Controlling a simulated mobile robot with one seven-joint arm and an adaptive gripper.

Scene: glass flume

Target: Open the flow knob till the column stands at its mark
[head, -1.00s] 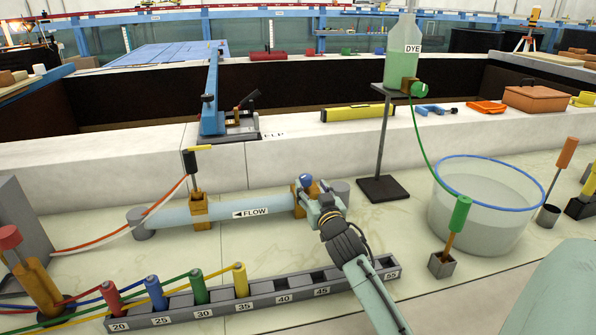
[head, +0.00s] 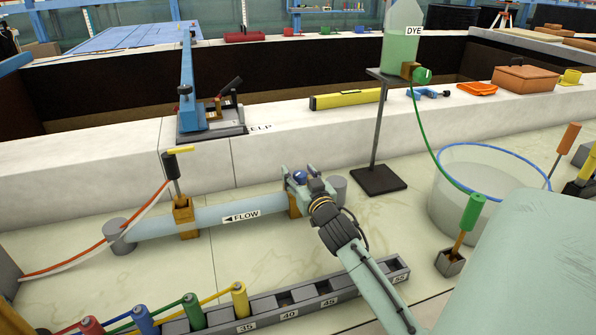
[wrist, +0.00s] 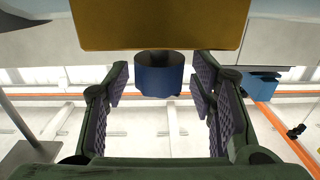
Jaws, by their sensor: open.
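The blue flow knob (head: 300,176) sits on a brown valve block (head: 295,205) at the right end of the pale blue pipe (head: 240,213) marked FLOW. My gripper (head: 304,182) is at the knob, with its fingers on either side of it. In the wrist view the knob (wrist: 159,78) shows between the two open fingers, below the block (wrist: 160,25). Gaps show on both sides of the knob, so the fingers look apart from it. I cannot make out a column with a mark in either view.
A numbered grey rack (head: 305,302) with coloured plugs lies in front of the pipe. A thin stand (head: 379,135) holding the DYE bottle (head: 402,45) rises behind right of my gripper. A clear tub (head: 470,215) stands at the right. A low white wall (head: 285,140) runs behind.

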